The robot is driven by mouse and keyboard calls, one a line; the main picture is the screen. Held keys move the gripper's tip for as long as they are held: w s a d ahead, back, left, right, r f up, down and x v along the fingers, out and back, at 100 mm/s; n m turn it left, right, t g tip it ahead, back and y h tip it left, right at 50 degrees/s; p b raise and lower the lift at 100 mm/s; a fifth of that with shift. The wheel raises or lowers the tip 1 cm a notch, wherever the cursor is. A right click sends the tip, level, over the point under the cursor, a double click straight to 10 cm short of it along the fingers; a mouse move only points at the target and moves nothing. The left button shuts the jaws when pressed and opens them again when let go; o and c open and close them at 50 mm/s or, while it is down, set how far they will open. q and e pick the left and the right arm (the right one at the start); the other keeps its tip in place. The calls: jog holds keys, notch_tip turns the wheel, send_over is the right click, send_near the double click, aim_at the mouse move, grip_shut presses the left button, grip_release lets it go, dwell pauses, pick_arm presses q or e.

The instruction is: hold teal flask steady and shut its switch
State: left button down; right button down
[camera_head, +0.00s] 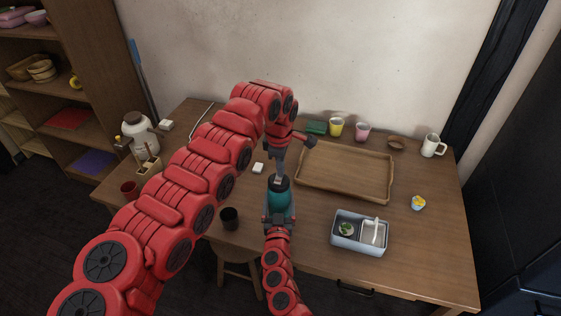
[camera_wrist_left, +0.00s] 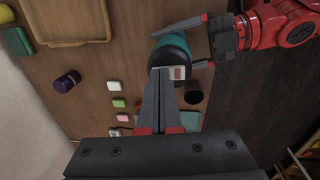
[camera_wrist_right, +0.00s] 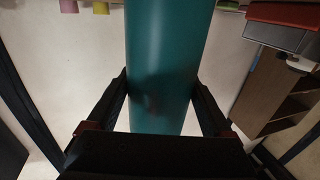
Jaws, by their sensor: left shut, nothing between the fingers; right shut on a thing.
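The teal flask (camera_head: 279,203) stands upright near the table's front edge in the head view, with a dark top. My right gripper (camera_head: 277,219) is shut on its body; in the right wrist view the flask (camera_wrist_right: 168,70) fills the space between the fingers. My left gripper (camera_head: 279,178) is above the flask's top, pointing down, shut and empty. In the left wrist view its closed fingertips (camera_wrist_left: 163,75) are at the flask's dark top, beside a small pale plate with a red mark (camera_wrist_left: 178,73), the likely switch. I cannot tell whether they touch it.
A wooden tray (camera_head: 345,196) lies right of the flask, and a grey-blue bin (camera_head: 345,240) is in front of it. A dark cup (camera_head: 229,218) stands left of the flask. Cups and a green block (camera_head: 316,128) line the back.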

pick_arm(q)
jog(key=shift+f, duration=0.1)
jog(key=shift+w+f, duration=0.1)
jog(key=shift+f, duration=0.05)
dwell(0.3)
jog(key=shift+s+a, duration=0.2)
jog(key=shift+s, duration=0.55)
jog(key=shift+r, duration=0.25)
notch_tip(320, 180, up, 14)
jog(key=s, duration=0.1)
jog(key=shift+s+a+f, duration=0.15)
jog(key=shift+s+a, duration=0.05)
jog(key=shift+s, duration=0.15)
